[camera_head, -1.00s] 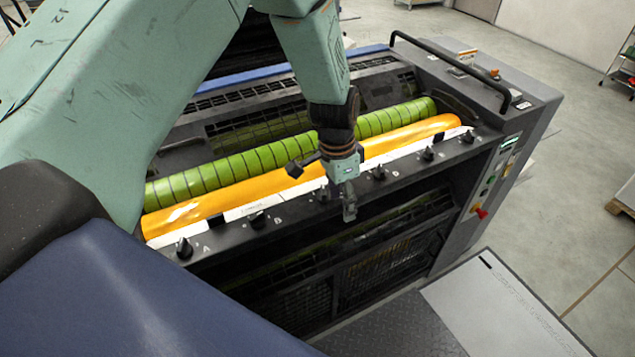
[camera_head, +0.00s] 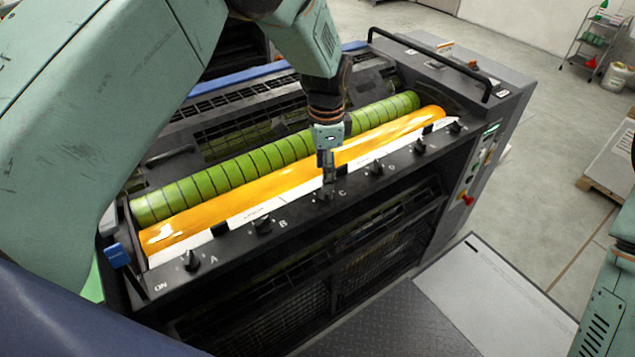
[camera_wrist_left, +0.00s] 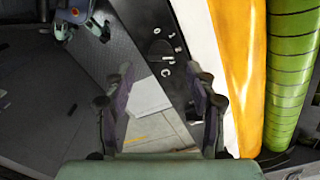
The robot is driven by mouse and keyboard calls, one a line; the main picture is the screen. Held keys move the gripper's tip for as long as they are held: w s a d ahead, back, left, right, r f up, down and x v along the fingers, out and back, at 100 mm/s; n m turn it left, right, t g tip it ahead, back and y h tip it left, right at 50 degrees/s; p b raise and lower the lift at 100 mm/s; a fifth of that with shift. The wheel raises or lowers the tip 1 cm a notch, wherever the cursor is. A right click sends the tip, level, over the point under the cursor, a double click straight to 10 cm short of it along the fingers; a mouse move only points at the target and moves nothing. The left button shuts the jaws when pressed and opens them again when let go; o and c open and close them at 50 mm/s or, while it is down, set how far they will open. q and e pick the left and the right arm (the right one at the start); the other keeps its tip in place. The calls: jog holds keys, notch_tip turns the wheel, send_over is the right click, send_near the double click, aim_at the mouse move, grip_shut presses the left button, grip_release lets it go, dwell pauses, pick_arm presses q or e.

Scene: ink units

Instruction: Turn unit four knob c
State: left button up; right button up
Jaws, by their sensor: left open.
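The ink unit's dark front rail (camera_head: 225,252) carries a row of black knobs with white letters. The letter C (camera_head: 342,193) shows just right of my left gripper (camera_head: 326,190). The gripper points down at knob C's place, and its fingers largely hide knob C, so I cannot tell whether they touch it. In the left wrist view the two fingers (camera_wrist_left: 160,105) stand wide apart. My right gripper is not in the head view; only part of my right arm shows at the right edge.
Knob A (camera_head: 191,260) and knob B (camera_head: 262,225) stand left of the gripper, knob D (camera_head: 376,167) to its right. An orange roller (camera_head: 200,225) and a green roller (camera_head: 190,195) lie behind the rail. A black handle (camera_head: 430,58) rises at the back right.

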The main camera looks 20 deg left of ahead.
aim_at(325, 193)
pick_arm(q)
jog(key=f, duration=0.4)
jog(key=shift+w+d+f+p, duration=0.3)
jog(key=shift+f, duration=0.1)
jog(key=shift+s+a+f, duration=0.1)
jog(key=shift+a+f, duration=0.15)
jog(key=shift+a, duration=0.15)
jog(key=shift+s+d+r, duration=0.1)
jog(key=shift+d, duration=0.45)
jog(key=shift+c, duration=1.2)
jog(key=shift+a, duration=0.4)
jog(key=c, duration=0.5)
jog(key=shift+c, duration=0.5)
jog(key=c, duration=0.3)
